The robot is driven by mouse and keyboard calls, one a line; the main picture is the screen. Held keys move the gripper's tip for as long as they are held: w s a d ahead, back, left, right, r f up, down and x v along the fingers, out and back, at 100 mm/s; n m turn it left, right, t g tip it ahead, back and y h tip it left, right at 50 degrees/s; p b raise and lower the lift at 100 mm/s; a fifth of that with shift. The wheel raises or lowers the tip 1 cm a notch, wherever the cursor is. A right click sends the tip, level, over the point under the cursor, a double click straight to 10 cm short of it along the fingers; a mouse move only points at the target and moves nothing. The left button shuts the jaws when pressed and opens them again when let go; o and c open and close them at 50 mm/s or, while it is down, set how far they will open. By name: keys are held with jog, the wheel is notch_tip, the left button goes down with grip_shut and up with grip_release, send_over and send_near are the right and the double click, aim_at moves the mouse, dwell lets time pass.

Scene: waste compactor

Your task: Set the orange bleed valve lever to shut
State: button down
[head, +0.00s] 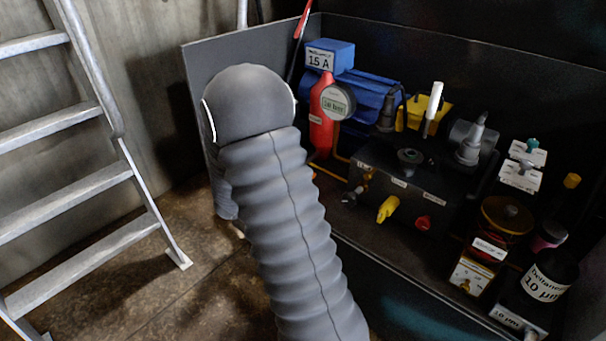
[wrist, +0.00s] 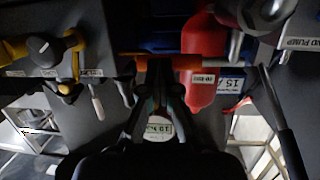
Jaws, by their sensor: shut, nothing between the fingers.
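The orange lever (wrist: 183,61) shows in the wrist view as a short bar lying across the picture, just left of and partly over the red cylinder. My gripper (wrist: 158,68) is shut and empty, with its dark fingertips at the lever's left part. I cannot tell whether they touch it. In the head view my grey arm hides the gripper and most of the lever's area; a small orange bit shows at the arm's right edge, and I cannot tell if it is the lever.
The red cylinder (head: 321,120) and round gauge (head: 337,101) stand close to my arm. A blue motor (head: 370,94) and a dark tank with a yellow knob (head: 388,209) are to the right. A metal ladder (head: 75,200) stands at left.

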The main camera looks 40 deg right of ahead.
jog(key=shift+d, duration=0.2)
dwell(0.3)
jog(key=s+p+v, duration=0.1)
jog(key=v, duration=1.3)
jog(key=shift+p, duration=0.3)
jog(key=shift+s+d, duration=0.1)
jog(key=shift+s, duration=0.05)
